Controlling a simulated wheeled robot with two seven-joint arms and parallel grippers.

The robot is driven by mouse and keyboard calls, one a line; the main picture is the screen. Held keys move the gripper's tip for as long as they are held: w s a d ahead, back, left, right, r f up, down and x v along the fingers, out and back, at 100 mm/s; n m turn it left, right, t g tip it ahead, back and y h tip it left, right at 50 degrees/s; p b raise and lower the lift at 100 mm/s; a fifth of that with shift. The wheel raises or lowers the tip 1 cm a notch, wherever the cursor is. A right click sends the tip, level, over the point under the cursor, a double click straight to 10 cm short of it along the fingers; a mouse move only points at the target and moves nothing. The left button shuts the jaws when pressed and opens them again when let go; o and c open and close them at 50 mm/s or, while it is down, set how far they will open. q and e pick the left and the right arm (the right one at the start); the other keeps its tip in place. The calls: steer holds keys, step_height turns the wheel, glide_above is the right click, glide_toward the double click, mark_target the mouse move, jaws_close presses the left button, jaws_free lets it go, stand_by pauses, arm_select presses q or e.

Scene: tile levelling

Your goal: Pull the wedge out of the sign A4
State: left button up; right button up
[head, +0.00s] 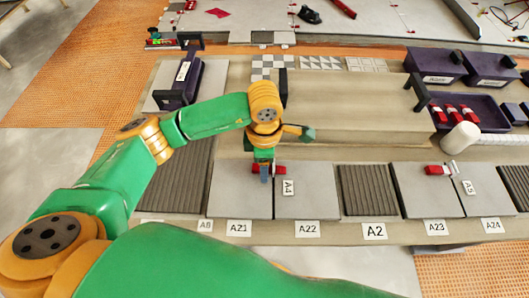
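The small white A4 sign (288,187) stands on a grey tile just right of a tile joint. A red wedge (281,169) sits at that joint, just left of and behind the sign. My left gripper (264,174) points down over the wedge, with red showing on both sides of its fingers. The fingers are small and overlap the wedge, so I cannot tell whether they are shut on it. My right gripper is not in view.
A second red wedge (437,170) sits at another joint near the A5 sign (468,187). A raised beige block (350,105) lies behind the tiles. A purple tray (485,108) with red wedges and a white cylinder (461,137) stand at right.

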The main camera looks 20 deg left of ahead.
arm_select(q)
steer(key=shift+f, duration=0.2)
steer(key=c, duration=0.9)
jaws_close()
steer(key=o, duration=0.9)
jaws_free()
steer(key=shift+c, duration=0.2)
steer(key=shift+r, duration=0.1)
